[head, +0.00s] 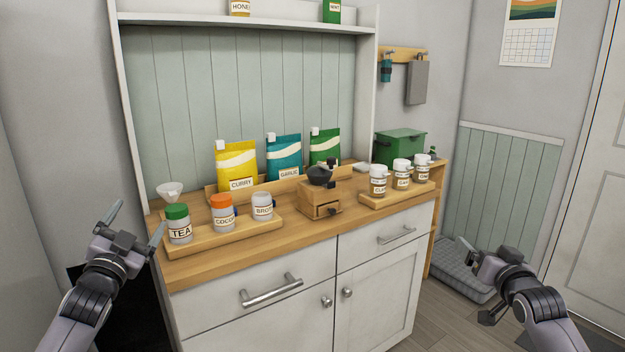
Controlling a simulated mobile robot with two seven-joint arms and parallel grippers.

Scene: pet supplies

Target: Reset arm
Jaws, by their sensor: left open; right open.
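My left gripper (134,226) is open and empty at the left, in front of the counter's left end and close to the jar tray in the picture. My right gripper (474,280) is at the lower right, in front of and to the right of the cabinet. It holds nothing that I can see, and its fingers are partly hidden by its own body. Both arms come up from the bottom corners with the grippers apart from the counter items.
A wooden counter (190,268) carries a jar tray (225,238), a grinder (320,200), several pouches, a second tray (400,197) of jars and a green box (398,147).

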